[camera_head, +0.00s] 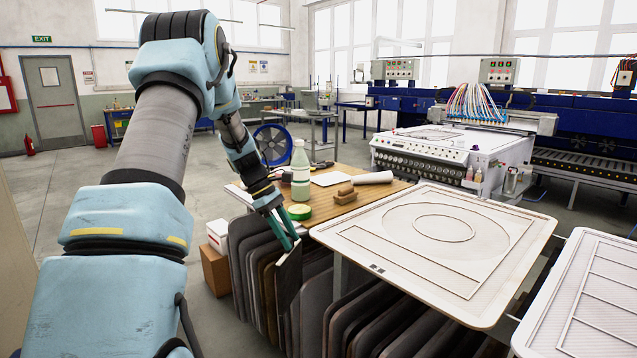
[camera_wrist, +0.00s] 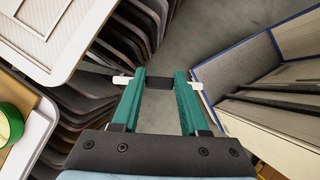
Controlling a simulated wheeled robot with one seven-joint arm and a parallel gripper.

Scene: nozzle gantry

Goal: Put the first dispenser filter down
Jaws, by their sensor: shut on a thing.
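My gripper (camera_head: 292,243) hangs past the left side of the wooden table, above a row of upright dark panels. In the wrist view its green fingers (camera_wrist: 159,84) are shut on a small dark piece (camera_wrist: 158,83), which fits the dispenser filter. White ends show at the outer side of each fingertip; I cannot tell whether they belong to that piece. In the head view the held piece is too small to make out clearly. It is held in the air, and I see nothing touching it but the fingers.
The wooden table (camera_head: 335,208) carries a bottle (camera_head: 300,172) and green tape roll (camera_head: 299,212). A white platen (camera_head: 350,238) stands right.

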